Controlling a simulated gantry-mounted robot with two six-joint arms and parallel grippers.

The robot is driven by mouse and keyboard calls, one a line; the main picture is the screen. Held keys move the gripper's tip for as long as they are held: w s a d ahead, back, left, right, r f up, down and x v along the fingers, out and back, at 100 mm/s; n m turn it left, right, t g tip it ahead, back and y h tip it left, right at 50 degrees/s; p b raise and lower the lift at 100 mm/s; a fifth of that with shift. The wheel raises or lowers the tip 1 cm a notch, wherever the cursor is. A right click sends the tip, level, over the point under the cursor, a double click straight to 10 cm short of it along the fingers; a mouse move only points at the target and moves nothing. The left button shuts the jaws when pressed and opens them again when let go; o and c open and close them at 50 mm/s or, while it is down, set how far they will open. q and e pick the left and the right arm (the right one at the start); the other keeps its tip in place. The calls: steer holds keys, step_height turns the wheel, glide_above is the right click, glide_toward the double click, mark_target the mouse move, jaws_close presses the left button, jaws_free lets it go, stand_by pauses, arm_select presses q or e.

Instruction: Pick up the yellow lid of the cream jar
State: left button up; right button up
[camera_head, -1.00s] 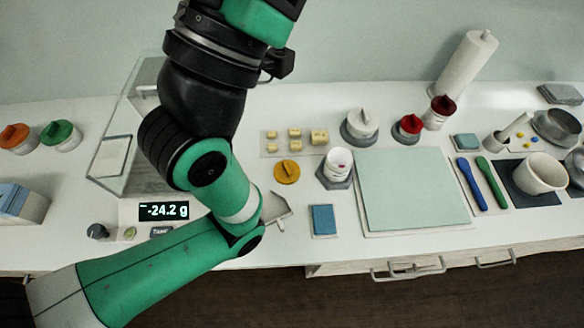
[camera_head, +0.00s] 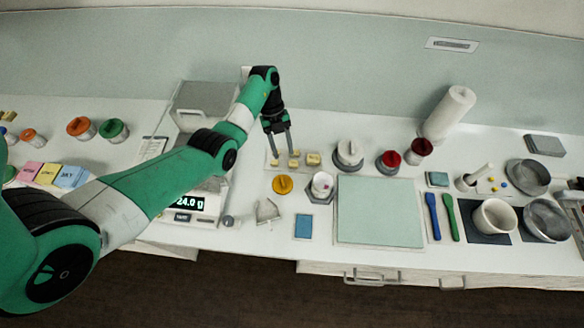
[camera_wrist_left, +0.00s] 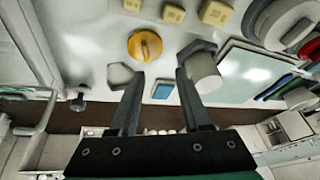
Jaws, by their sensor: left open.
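The yellow lid (camera_head: 283,184) is a round disc with a raised grip bar, lying flat on the white counter. In the left wrist view the lid (camera_wrist_left: 145,45) is beyond the fingertips, slightly left of the middle. My left gripper (camera_head: 281,150) is open and empty, fingers pointing down, behind the lid in the head view. In the left wrist view its fingers (camera_wrist_left: 159,75) are apart, with nothing between them. An open white jar (camera_head: 321,182) stands in a grey holder just right of the lid. My right gripper is not in view.
Small cream-coloured blocks (camera_head: 313,159) sit behind the lid. A grey-white angular piece (camera_head: 267,211) and a blue pad (camera_head: 303,226) are in front. A pale green mat (camera_head: 380,210) lies right of the jar. A scale (camera_head: 190,204) is at left.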

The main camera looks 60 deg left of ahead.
arm_select(q)
steer(key=s, duration=0.2)
steer(key=g+b, duration=0.1)
steer(key=b, duration=0.2)
glide_above(282, 181)
steer(key=a, duration=0.2)
steer(key=f, duration=0.6)
steer(key=shift+w+a, duration=0.2)
steer(key=shift+b+x, duration=0.6)
steer(key=shift+x, duration=2.15)
steer(key=shift+w, duration=0.1)
steer(key=shift+c, duration=0.3)
jaws_close()
